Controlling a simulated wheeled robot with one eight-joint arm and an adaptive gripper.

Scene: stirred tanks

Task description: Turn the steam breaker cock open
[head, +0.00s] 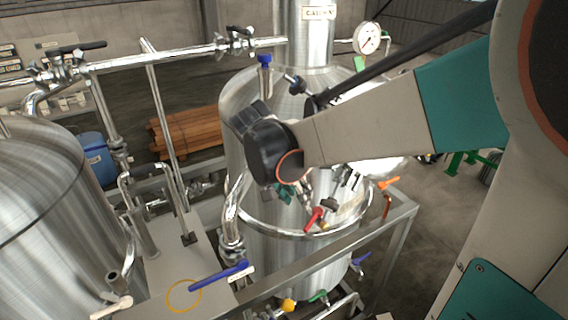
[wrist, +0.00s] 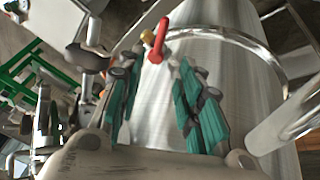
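A small valve with a red lever (head: 314,217) sits on the front of the steel tank (head: 290,245); no readable label confirms it as the steam breaker cock. In the head view, my gripper (head: 286,192) is partly hidden by my wrist, just up and left of the lever.
A dark-handled valve (wrist: 88,58) is left of my fingers in the wrist view. A bright pipe ring (head: 275,230) circles the tank. An orange lever (head: 388,184) is to the right, above a frame rail (head: 340,255). A blue lever (head: 218,272) is lower left.

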